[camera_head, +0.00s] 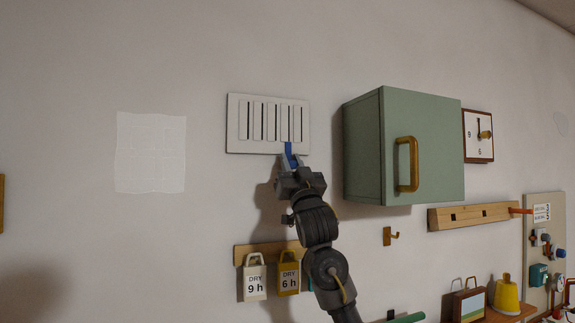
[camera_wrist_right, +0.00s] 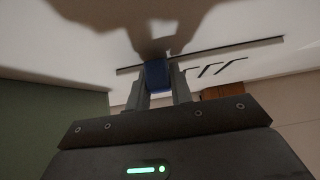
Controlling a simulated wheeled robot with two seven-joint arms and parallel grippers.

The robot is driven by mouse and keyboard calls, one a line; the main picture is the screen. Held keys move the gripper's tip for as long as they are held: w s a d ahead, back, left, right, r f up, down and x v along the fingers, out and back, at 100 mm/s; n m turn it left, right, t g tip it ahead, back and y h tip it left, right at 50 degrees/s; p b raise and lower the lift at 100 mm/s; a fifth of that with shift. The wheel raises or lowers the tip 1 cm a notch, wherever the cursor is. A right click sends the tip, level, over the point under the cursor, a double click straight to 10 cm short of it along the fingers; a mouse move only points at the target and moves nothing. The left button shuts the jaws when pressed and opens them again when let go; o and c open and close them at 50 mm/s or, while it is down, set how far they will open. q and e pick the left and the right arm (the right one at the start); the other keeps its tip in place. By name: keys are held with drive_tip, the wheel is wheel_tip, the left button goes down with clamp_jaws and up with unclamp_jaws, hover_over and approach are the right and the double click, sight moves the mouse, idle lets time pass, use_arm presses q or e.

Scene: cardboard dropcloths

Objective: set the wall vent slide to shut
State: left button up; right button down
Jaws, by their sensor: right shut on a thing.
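The white wall vent (camera_head: 240,125) is a rectangular panel on the wall with several dark vertical slots. Its blue slide tab (camera_head: 288,148) sits at the lower edge of the panel, right of its middle. My right gripper (camera_head: 289,163) reaches up from below and is shut on the tab. In the right wrist view the blue tab (camera_wrist_right: 157,74) is between the two fingers (camera_wrist_right: 158,88), with the vent's slots beyond. The fingers hide part of the tab. My left gripper is not in view.
A green cabinet (camera_head: 365,150) with a brass handle juts from the wall right of the vent. Below my right arm hang padlock-shaped tags, "DRY 9 h" (camera_head: 255,282) and "DRY 6 h" (camera_head: 289,277), on a wooden rail.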

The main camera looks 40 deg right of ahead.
drive_tip(key=shift+s+d, duration=0.15)
drive_tip(key=shift+d, duration=0.35)
drive_tip(key=c, duration=1.6)
unclamp_jaws()
drive_tip(key=o, duration=0.4)
drive_tip(key=shift+s+d, duration=0.1)
drive_tip(key=shift+d, duration=0.1)
drive_tip(key=shift+c, duration=0.2)
drive_tip(key=shift+a, duration=0.1)
